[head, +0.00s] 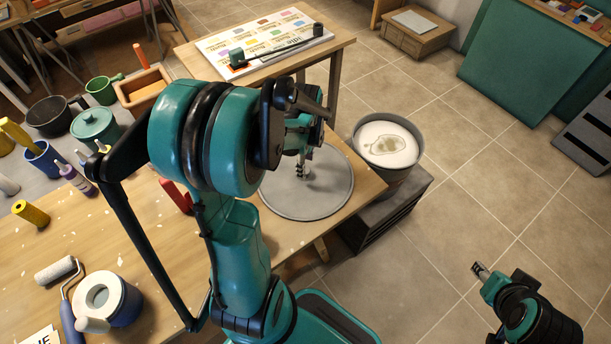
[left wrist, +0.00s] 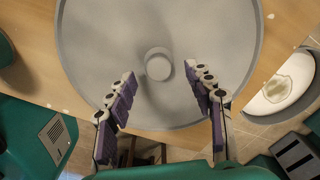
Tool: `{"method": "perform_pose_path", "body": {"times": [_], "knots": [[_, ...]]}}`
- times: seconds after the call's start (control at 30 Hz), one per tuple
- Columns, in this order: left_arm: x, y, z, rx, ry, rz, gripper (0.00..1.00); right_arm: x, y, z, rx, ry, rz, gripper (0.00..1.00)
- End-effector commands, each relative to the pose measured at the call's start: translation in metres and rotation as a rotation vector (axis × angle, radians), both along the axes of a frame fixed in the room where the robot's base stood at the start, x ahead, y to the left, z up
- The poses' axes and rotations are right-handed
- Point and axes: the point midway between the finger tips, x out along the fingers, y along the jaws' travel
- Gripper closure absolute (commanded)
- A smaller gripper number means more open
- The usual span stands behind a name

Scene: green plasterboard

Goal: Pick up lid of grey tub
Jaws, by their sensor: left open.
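The round grey lid (head: 330,193) lies flat on the wooden table near its right edge, with a small knob in its middle. The knob (left wrist: 158,65) shows clearly in the left wrist view. My left gripper (head: 303,170) is above the lid. Its purple-padded fingers (left wrist: 160,78) are open and spread to either side, with the knob just beyond the gap between their tips; nothing is held. The grey tub (head: 413,147) stands uncovered right of the table, with pale contents inside. My right gripper (head: 480,269) is away at lower right, too small to read.
The tub stands on a dark crate (head: 395,215). Pots, mugs and bottles crowd the table's left, including a green lidded pot (head: 95,127). A paint roller (head: 57,269) lies at the front. Behind is a small table (head: 343,50) with a colour chart.

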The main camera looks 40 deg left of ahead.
Motion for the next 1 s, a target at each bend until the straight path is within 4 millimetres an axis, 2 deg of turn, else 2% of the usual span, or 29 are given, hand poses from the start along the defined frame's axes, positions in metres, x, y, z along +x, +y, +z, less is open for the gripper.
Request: {"method": "perform_pose_path", "body": {"times": [0.03,0.2,0.47,0.67,1.0], "knots": [[-0.002,0.002,-0.013,0.0,0.0,0.001,0.47,0.0,0.0,-0.008,0.0,0.0,0.0,0.58],[-0.002,0.001,-0.03,0.0,-0.001,0.0,0.47,0.0,0.0,-0.014,0.0,0.0,0.0,0.58],[-0.002,0.001,-0.03,0.0,-0.001,0.001,0.47,0.0,0.0,-0.013,0.0,0.0,0.0,0.58],[-0.002,0.001,-0.03,0.0,-0.001,0.001,1.0,0.0,0.0,-0.013,0.0,0.0,0.0,0.58],[-0.002,0.001,-0.029,0.0,-0.001,0.001,1.0,0.0,0.0,-0.013,0.0,0.0,0.0,0.58]]}}
